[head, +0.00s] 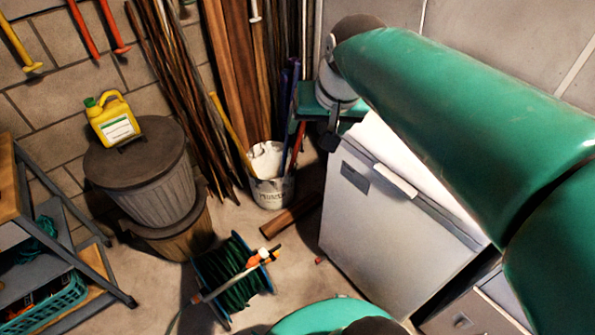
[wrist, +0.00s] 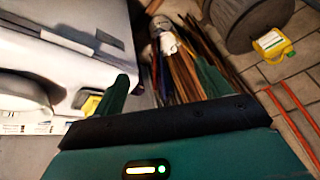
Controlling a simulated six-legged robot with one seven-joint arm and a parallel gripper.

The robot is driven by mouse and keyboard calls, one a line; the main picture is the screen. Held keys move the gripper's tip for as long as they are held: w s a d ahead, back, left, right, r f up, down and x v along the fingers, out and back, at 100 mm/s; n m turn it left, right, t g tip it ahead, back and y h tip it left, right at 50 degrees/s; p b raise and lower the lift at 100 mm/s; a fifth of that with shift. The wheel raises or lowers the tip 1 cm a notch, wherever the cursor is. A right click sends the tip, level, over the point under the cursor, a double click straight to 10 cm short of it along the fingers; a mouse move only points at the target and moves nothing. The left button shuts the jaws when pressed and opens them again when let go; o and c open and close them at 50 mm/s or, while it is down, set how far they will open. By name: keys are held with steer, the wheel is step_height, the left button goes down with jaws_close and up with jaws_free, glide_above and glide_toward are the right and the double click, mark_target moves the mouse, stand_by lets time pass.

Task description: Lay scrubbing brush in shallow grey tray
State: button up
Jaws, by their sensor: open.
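My gripper (wrist: 166,88) shows in the wrist view with its two green fingers spread apart and nothing visible between them. In the head view my gripper (head: 322,110) is at the upper middle, beyond the left end of the white chest appliance, and its fingertips are hard to make out. I cannot make out a scrubbing brush or a shallow grey tray in either view. A small yellow item (wrist: 91,104) by the white surfaces at the left of the wrist view is too blurred to identify.
A white chest appliance (head: 390,225) stands at right, partly behind my arm. A bucket (head: 272,190) and timber lean by the wall. A lidded bin (head: 150,180) carries a yellow jug (head: 115,122). A hose reel (head: 235,275) and shelf rack (head: 62,240) stand left, with some bare floor between.

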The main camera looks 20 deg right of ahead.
steer(key=s+a+f+n, duration=0.3)
steer(key=s+a, duration=0.3)
steer(key=s, duration=0.2)
steer(key=shift+s+a+f+n+t, duration=0.3)
steer(key=shift+s+a+f, duration=0.05)
steer(key=shift+f, duration=0.4)
steer(key=c, duration=0.9)
steer(key=shift+d, duration=0.25)
